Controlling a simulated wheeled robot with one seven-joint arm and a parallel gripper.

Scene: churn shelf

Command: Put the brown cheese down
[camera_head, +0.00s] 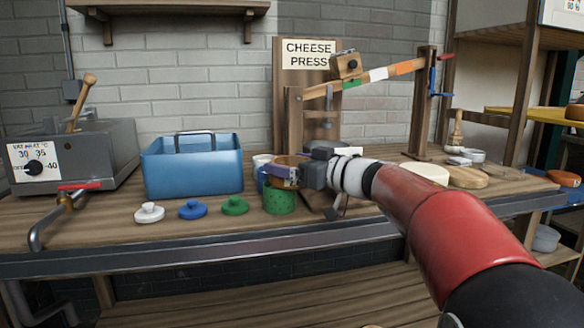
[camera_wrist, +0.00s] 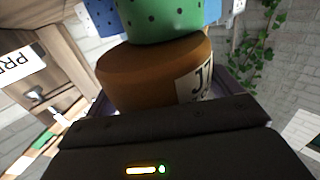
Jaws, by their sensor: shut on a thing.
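The brown cheese (camera_wrist: 150,72) is a round block with a pale label bearing dark letters. My gripper (camera_head: 290,174) is shut on it, and the cheese (camera_head: 285,160) shows partly behind the jaws in the head view. In the wrist view my gripper (camera_wrist: 165,110) covers the cheese's near side. A green mould with dark holes (camera_head: 279,199) stands on the bench right below the cheese, and it also shows in the wrist view (camera_wrist: 165,18). The cheese is close to the mould's rim; I cannot tell whether they touch.
A blue mould (camera_head: 262,180) is just behind the green one. White (camera_head: 149,212), blue (camera_head: 193,209) and green (camera_head: 235,206) lids lie at the front. A blue tub (camera_head: 192,168) stands left. The wooden cheese press (camera_head: 293,125) rises behind my gripper. Pale round boards (camera_head: 468,178) lie right.

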